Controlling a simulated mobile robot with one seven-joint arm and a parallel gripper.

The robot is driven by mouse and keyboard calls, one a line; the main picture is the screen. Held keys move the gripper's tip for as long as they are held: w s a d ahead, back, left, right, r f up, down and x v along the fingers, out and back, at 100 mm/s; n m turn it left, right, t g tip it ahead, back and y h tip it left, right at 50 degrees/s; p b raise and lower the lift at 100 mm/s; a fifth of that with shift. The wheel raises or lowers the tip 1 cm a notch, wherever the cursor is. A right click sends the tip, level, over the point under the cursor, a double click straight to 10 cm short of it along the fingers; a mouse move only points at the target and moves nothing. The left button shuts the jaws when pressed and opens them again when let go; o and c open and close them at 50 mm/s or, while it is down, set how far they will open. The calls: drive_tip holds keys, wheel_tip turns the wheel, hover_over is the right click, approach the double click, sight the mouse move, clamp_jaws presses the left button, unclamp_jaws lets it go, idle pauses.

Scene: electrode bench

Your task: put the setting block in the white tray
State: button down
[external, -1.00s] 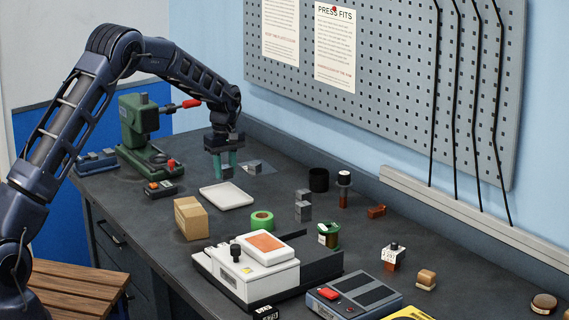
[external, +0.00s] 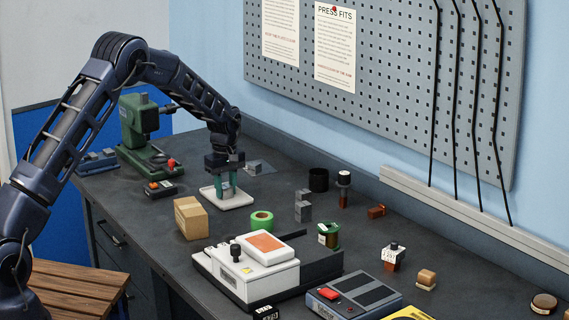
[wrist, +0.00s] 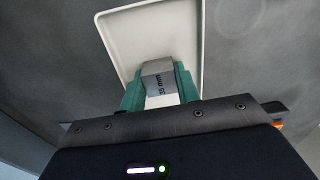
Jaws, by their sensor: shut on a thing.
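My gripper (external: 224,194) is shut on a grey metal block marked in mm, the setting block (wrist: 157,82), between its green fingers. In the wrist view, the white tray (wrist: 140,22) lies behind and below the block. In the external view, the fingers reach down over the white tray (external: 243,200), inside its outline. The block is mostly hidden by the fingers there. I cannot tell whether it touches the tray floor.
Another grey block (external: 254,168) sits on a sheet behind the tray. Stacked grey blocks (external: 303,206) stand right of the tray. A green press (external: 141,135) is at the back left.

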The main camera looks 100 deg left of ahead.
sight(226, 186)
drive_tip(key=c, duration=1)
unclamp_jaws()
drive_tip(key=shift+c, duration=0.2)
wheel_tip(226, 186, up, 12)
drive_tip(key=shift+r, duration=0.15)
